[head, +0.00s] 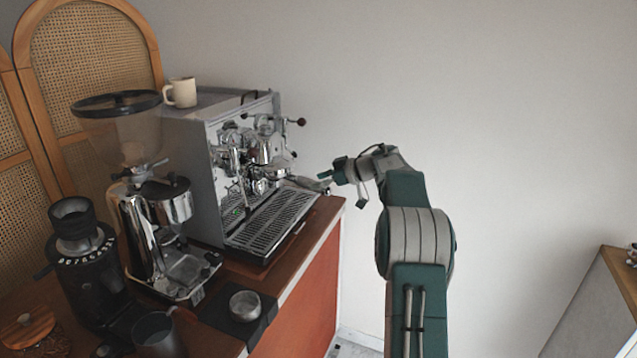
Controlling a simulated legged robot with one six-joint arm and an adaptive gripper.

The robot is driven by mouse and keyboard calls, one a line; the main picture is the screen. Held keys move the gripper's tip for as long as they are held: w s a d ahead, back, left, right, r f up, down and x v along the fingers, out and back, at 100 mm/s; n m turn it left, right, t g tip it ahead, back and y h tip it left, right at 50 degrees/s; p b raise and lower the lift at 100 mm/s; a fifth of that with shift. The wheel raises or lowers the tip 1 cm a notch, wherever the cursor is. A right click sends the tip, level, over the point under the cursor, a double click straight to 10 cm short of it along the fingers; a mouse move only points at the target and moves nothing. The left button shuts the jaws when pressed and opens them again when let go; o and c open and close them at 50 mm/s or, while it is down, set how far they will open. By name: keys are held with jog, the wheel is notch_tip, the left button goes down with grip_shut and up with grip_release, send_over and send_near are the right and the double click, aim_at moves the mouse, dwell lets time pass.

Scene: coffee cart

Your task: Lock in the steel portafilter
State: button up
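The chrome and steel espresso machine (220,165) stands at the back of the cart, its front facing right. Its group head (262,155) is in the middle of that front. What looks like the steel portafilter (308,184) is a small shiny and dark shape between the group head and my gripper; its exact outline and whether it sits in the group are too small to tell. My gripper (330,178) is at the end of my green and grey arm, pointing left at the machine's front, just beside that shape. I cannot tell whether its fingers hold it.
A drip tray (272,222) lies below the group. A grinder (150,215) with a clear hopper, a black grinder (85,265), a pitcher (158,335) and a tamper mat (215,310) fill the left side. A cup (181,93) stands on the machine.

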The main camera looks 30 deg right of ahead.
jog(key=shift+f, duration=0.2)
jog(key=v, duration=1.2)
jog(key=shift+w+r, duration=0.1)
